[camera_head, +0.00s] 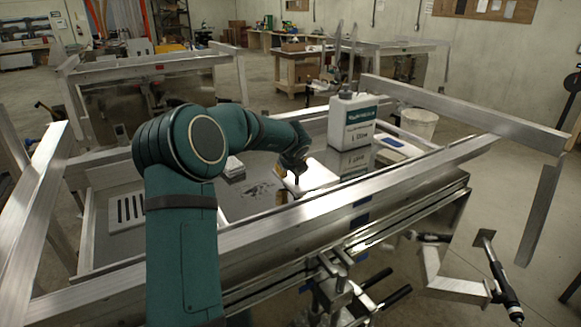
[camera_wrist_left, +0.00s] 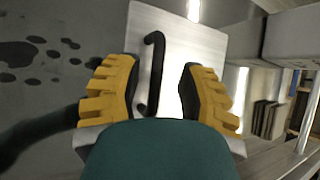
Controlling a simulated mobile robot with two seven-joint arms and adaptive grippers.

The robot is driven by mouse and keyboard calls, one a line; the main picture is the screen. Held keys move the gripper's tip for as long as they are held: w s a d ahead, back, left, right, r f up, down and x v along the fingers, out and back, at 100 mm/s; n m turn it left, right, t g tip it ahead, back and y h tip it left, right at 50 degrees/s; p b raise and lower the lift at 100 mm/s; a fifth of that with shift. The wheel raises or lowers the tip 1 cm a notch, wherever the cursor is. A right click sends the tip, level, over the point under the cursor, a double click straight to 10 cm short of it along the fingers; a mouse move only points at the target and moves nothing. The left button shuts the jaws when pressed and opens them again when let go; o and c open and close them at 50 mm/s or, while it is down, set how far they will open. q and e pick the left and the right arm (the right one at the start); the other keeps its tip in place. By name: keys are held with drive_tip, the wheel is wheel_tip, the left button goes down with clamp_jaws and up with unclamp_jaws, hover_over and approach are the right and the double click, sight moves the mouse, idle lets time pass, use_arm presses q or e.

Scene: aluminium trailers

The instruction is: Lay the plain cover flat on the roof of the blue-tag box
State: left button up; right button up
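The plain cover (camera_wrist_left: 180,50) is a light, unslotted plate with a black hooked handle (camera_wrist_left: 153,72) in the left wrist view. In the head view it lies on the trailer bed (camera_head: 316,176), partly behind my arm. My left gripper (camera_wrist_left: 158,92) is open, its yellow fingers apart with the handle between them, nearer the left finger. In the head view the left gripper (camera_head: 290,180) is over the cover's left side. A pale item with a blue patch (camera_head: 388,141) is at the bed's right; I cannot tell if it is the blue-tag box. My right gripper is not in view.
A slotted plate (camera_head: 128,209) lies at the bed's left. A white one-litre container (camera_head: 352,121) stands behind the cover. A small pale box (camera_head: 233,166) is beyond my arm. Aluminium rails (camera_head: 330,210) edge the bed, and a bucket (camera_head: 418,124) stands at the right.

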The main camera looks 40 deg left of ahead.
use_arm(q)
drive_tip(key=v, duration=1.2)
drive_tip(key=shift+f, duration=0.1)
idle(0.4)
